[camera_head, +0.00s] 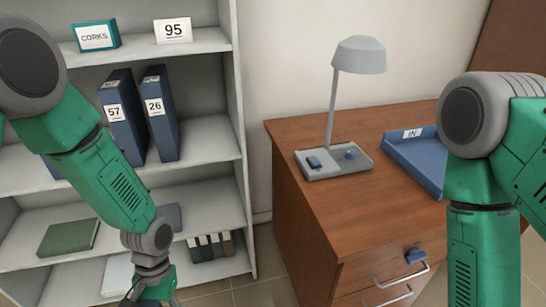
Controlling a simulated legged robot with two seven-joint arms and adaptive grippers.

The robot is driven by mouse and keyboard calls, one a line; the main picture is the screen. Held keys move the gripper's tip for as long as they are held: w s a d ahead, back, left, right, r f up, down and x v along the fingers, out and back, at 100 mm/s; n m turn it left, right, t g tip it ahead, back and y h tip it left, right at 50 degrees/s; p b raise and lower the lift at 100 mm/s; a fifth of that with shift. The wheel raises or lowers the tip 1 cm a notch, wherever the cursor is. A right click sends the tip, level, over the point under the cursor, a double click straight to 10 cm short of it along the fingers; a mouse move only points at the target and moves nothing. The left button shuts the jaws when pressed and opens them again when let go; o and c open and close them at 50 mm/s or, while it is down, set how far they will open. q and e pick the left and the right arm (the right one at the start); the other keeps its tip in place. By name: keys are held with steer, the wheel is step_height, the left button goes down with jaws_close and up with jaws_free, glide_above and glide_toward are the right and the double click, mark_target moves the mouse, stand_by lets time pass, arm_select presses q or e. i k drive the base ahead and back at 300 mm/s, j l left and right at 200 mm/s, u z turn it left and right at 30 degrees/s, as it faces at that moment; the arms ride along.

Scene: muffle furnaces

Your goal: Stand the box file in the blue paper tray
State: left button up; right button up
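Two blue box files stand upright side by side on the middle shelf, one labelled 57 (122,120) and one labelled 26 (162,117). The blue paper tray (418,165) with an IN label lies on the desk at right, partly hidden by my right arm; the visible part looks empty. My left gripper (152,298) is low in front of the shelves, below the box files and apart from them; its fingers are cut off by the bottom edge. My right gripper is out of view below the picture.
A grey lamp (358,55) stands on the wooden desk (300,135) left of the tray. The shelves hold a CORKS box (95,36), a 95 card (173,29), a green book (68,238) and small binders (210,247). A blue object (415,255) is at the drawer front.

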mark_target(442, 167)
steer(key=i+l, duration=0.1)
steer(key=l, duration=1.15)
steer(key=i+l, duration=0.1)
steer(key=l, duration=1.1)
